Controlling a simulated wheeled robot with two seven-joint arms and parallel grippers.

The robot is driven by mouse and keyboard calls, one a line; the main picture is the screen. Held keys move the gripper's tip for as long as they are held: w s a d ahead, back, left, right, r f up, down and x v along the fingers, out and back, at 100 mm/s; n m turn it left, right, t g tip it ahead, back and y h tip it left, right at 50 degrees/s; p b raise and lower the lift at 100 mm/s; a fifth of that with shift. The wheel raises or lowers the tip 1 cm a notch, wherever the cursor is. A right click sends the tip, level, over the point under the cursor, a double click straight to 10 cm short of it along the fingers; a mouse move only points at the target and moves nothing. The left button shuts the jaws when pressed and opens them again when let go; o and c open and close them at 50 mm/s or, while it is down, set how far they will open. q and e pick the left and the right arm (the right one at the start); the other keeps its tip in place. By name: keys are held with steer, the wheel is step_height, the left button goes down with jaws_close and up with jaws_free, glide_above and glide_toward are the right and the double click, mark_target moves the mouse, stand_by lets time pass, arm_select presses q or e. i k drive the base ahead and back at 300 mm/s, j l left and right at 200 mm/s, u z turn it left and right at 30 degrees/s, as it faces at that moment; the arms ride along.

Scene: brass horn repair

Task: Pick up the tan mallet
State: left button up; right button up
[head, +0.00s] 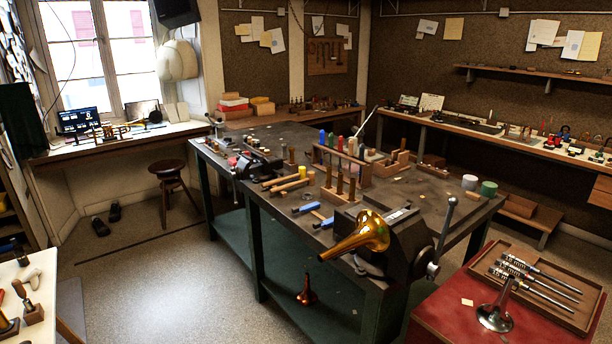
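Several tan, wooden-looking tools (285,181) lie side by side near the left front edge of the dark workbench (345,133). They look like mallets or handles, but they are too small here to tell which is the tan mallet. A pale mallet-like tool (28,276) lies on the white table at the lower left, partly cut off by the frame. Neither of my grippers shows in the head view.
Blue-handled tools (308,208), a wooden rack and a vise holding a brass horn (362,236) crowd the bench. A red cabinet with a wooden tray (482,266) stands at the lower right. A stool (168,168) stands left of the bench. Floor between is clear.

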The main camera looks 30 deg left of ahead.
mark_target(311, 178)
steer(key=i+j, duration=0.15)
steer(key=j, duration=0.2)
steer(key=i+j+z, duration=0.1)
steer(key=j, duration=0.25)
steer(key=i+j, duration=0.2)
steer(key=j, duration=0.2)
steer(key=i+j+z, duration=0.1)
steer(key=j, duration=0.25)
steer(key=i+j, duration=0.2)
steer(key=j, duration=0.2)
steer(key=i+j+z, duration=0.1)
steer(key=j, duration=0.25)
steer(key=i, duration=0.05)
